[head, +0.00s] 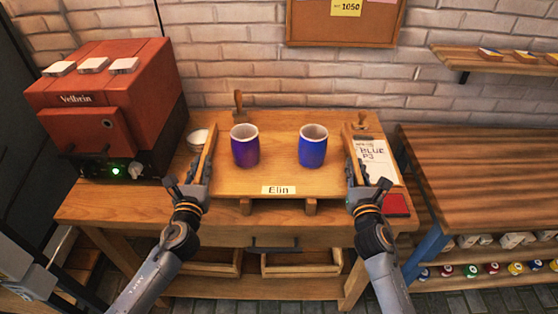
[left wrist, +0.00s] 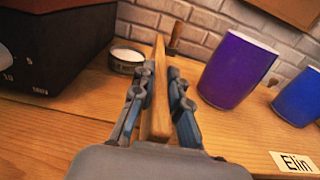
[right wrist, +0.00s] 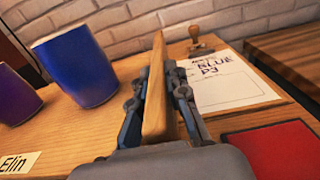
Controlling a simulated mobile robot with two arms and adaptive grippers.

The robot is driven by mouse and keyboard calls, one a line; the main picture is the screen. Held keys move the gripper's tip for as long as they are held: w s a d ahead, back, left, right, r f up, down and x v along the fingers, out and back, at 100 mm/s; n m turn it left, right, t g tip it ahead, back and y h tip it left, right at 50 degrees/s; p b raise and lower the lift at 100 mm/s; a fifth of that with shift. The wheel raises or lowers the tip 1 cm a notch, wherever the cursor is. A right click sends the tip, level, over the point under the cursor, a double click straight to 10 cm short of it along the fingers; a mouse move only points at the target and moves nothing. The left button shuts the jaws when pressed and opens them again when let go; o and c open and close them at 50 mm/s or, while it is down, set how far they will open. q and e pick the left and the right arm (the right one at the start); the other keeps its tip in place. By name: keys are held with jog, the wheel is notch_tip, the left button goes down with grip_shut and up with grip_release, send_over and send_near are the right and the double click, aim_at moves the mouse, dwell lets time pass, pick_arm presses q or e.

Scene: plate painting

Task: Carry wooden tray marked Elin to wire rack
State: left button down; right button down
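The wooden tray (head: 272,178) has a label reading Elin on its front edge and raised rails along its left and right sides. Two cups stand upright on it, a purple one (head: 245,146) at left and a blue one (head: 312,146) at right. The tray rests on or just above two wooden blocks at the bench's front edge; I cannot tell if they touch. My left gripper (left wrist: 158,82) is shut on the left rail. My right gripper (right wrist: 157,82) is shut on the right rail. I see no wire rack.
A red Velbrin machine (head: 105,105) stands close at left, with a small bowl (head: 198,138) beside the tray. A BLUE P3 sheet (head: 372,155), a stamp (head: 361,122) and a red pad (head: 396,205) lie at right. A second wooden bench (head: 485,170) has paint jars below.

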dwell(0.3)
